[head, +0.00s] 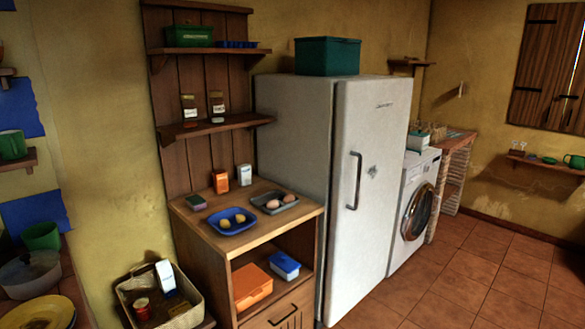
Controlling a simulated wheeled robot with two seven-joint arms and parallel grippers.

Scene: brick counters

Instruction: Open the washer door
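The white washer (407,236) stands on the floor beyond the fridge, right of the middle of the head view. The fridge hides part of the washer's left side. Neither of my grippers is in view.
The white fridge (358,240) with a dark handle stands between me and the washer. A wooden cabinet (262,250) holding trays is left of it. A brick counter (452,165) is beyond the washer. The tiled floor (470,275) at right is clear.

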